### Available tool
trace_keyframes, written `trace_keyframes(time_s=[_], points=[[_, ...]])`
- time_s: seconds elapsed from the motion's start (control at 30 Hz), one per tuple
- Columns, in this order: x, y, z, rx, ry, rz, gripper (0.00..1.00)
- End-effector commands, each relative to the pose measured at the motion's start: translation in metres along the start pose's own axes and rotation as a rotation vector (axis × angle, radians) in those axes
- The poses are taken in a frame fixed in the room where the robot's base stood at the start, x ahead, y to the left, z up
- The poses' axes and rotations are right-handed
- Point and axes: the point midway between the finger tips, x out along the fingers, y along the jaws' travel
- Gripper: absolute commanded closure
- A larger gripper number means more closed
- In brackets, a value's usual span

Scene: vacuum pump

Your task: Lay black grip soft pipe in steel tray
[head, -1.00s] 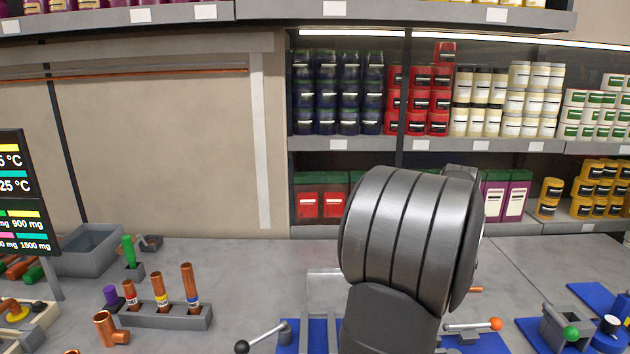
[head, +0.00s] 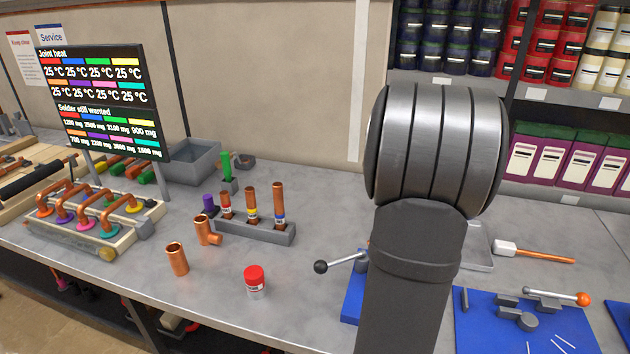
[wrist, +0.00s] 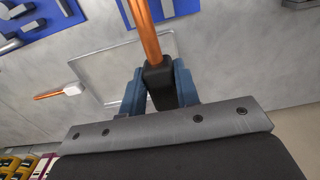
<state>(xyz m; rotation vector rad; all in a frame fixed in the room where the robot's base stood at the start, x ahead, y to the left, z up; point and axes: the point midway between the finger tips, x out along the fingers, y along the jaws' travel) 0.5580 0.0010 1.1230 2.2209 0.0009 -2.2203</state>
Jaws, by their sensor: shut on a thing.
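My gripper (wrist: 160,88) is shut on the black grip (wrist: 160,82) of the soft pipe, between two blue fingers. The pipe's bare copper length (wrist: 147,30) runs from the grip to the top edge of the wrist view. The shallow steel tray (wrist: 95,62) lies on the bench behind the held pipe in that view; the pipe and fingers cover part of it. The gap between pipe and tray cannot be judged. In the head view my arm hides the gripper, the pipe and most of the tray (head: 482,264).
A blue mat (head: 525,325) with clamp parts is in front. At left are a grey rack (head: 240,229) of copper pipes, loose copper fittings (head: 177,258) and a red-capped jar (head: 255,282). Shelves stand behind.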

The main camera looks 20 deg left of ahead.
Motion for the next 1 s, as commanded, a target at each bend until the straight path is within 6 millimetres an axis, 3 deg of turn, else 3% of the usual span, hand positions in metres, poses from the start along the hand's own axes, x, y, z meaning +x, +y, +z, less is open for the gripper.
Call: trace_keyframes(time_s=[0.13, 0.27, 0.7, 1.0], points=[[0.002, -0.004, 0.002, 0.018, 0.000, -0.001, 1.00], [0.010, -0.021, 0.012, 0.096, -0.004, -0.006, 1.00], [0.059, -0.106, 0.081, 0.596, -0.033, -0.020, 1.00], [0.076, -0.129, 0.108, 0.774, -0.045, -0.019, 1.00]])
